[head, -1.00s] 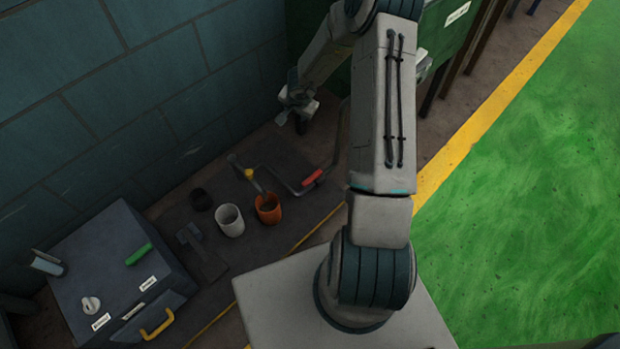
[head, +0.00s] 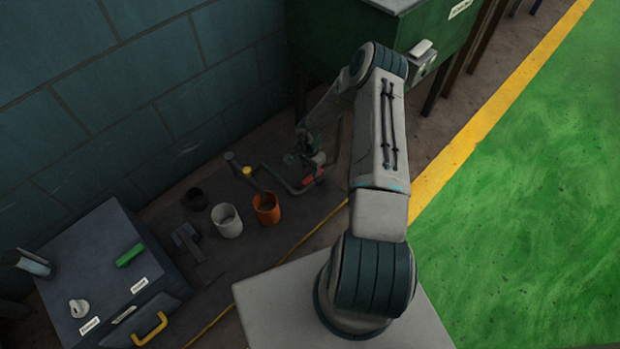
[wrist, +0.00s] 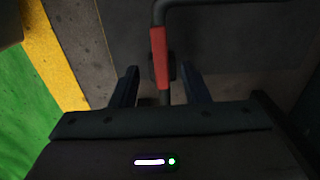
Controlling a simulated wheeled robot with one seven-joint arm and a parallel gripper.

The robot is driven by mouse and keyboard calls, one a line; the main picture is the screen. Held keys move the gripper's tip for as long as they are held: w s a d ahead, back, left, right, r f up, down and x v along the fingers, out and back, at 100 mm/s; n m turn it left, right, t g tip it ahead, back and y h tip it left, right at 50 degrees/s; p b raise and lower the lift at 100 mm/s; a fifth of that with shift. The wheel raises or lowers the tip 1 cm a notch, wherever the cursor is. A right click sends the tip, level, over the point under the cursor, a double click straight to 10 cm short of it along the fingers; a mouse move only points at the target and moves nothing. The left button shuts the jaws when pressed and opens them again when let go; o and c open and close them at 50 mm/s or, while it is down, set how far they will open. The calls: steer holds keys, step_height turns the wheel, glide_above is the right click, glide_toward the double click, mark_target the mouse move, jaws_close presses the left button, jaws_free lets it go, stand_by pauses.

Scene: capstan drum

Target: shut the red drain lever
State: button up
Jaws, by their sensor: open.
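The red lever is a bent grey bar with a red grip (head: 312,180), low by the floor in front of the green cabinet. In the wrist view the red grip (wrist: 159,55) runs up the middle, with the grey bar bending right at its top. My gripper (wrist: 160,86) is open, one dark finger on each side of the lever's line. The lower end of the grip shows between the fingertips, and a dark round piece sits behind it. I cannot tell whether either finger touches. In the head view my gripper (head: 314,165) is over the red grip and partly hides it.
Left of the lever are a yellow-collared grey rod (head: 248,171), an orange cup (head: 267,211), a white cup (head: 228,222) and a black cup (head: 195,199). A grey box (head: 95,255) stands farther left. The green cabinet (head: 345,40) is behind; green floor (head: 530,220) lies open at right.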

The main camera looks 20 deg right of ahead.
mark_target(310, 178)
step_height(310, 178, down, 6)
steer(key=shift+r+b, duration=0.25)
steer(key=shift+b, duration=0.5)
jaws_close()
